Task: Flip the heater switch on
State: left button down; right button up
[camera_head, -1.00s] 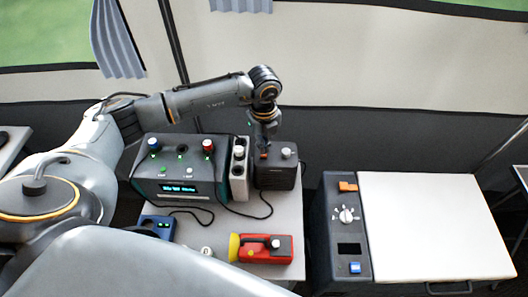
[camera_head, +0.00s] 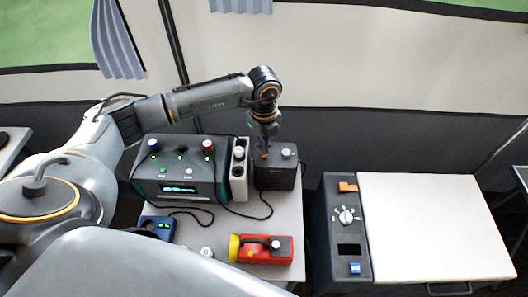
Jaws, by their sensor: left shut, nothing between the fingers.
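A small dark box (camera_head: 275,178), which looks like the heater, stands at the back right of the small table. It has a silver knob (camera_head: 287,152) on top at the right and a small orange-red part (camera_head: 264,156) at the left of its top. My left gripper (camera_head: 265,150) points down just over that part. Its fingers are shut and empty, and they partly hide the spot. I cannot tell whether they touch it or which way the switch lies. My right gripper is not in view.
A dark control unit (camera_head: 176,195) with lit indicators and a white socket block (camera_head: 239,172) stand left of the box. A red and yellow flashlight (camera_head: 266,249) and a blue meter (camera_head: 157,227) lie in front. A white-lidded cooler (camera_head: 435,225) stands right, across a gap.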

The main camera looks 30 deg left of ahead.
pick_arm(q)
jog(key=shift+f+b, duration=0.85)
jog(key=shift+f, duration=0.25)
dwell(0.5)
jog(key=shift+s+r, duration=0.1)
jog(key=shift+r+p, duration=0.8)
jog(key=shift+r, duration=0.05)
jog(key=shift+r+p, duration=1.65)
jog(key=shift+r, duration=0.95)
jog(key=shift+f, duration=0.1)
